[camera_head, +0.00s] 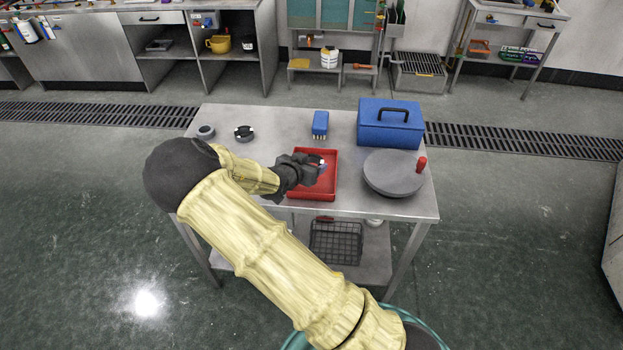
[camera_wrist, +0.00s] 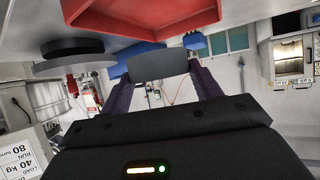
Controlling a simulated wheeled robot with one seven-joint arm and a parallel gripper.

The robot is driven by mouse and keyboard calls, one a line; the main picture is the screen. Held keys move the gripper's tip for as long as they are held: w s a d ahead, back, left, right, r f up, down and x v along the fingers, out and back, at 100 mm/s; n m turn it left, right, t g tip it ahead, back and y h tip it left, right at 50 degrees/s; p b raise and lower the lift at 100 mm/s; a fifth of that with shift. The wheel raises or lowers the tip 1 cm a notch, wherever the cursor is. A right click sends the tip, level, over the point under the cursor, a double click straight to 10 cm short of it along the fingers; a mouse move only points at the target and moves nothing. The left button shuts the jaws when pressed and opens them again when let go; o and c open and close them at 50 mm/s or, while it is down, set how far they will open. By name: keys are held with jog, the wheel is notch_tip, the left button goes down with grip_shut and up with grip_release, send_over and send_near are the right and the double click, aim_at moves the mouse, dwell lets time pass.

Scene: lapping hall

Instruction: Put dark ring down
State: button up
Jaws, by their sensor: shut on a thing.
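My gripper (camera_head: 316,168) is over the red tray (camera_head: 334,180) on the steel table. In the wrist view my gripper (camera_wrist: 158,82) is shut on a dark grey piece, the dark ring (camera_wrist: 158,65), which shows edge-on as a slab between the fingers. Its hole cannot be seen. The red tray (camera_wrist: 150,22) is close by in that view, with a gap visible between it and the ring. In the head view my gripper hides most of the held ring and part of the tray.
On the steel table (camera_head: 270,118) stand a grey ring (camera_head: 205,131), a black ring-like piece with pale marks (camera_head: 244,134), a blue brush (camera_head: 320,123), a blue toolbox (camera_head: 390,128) and a round grey plate (camera_head: 390,175) with a red knob (camera_head: 421,164). A wire basket (camera_head: 336,243) sits below.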

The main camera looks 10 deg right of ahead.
jog(key=shift+f, duration=1.95)
jog(key=shift+f, duration=1.9)
jog(key=shift+f, duration=0.2)
jog(key=o, duration=0.8)
jog(key=shift+r, duration=0.1)
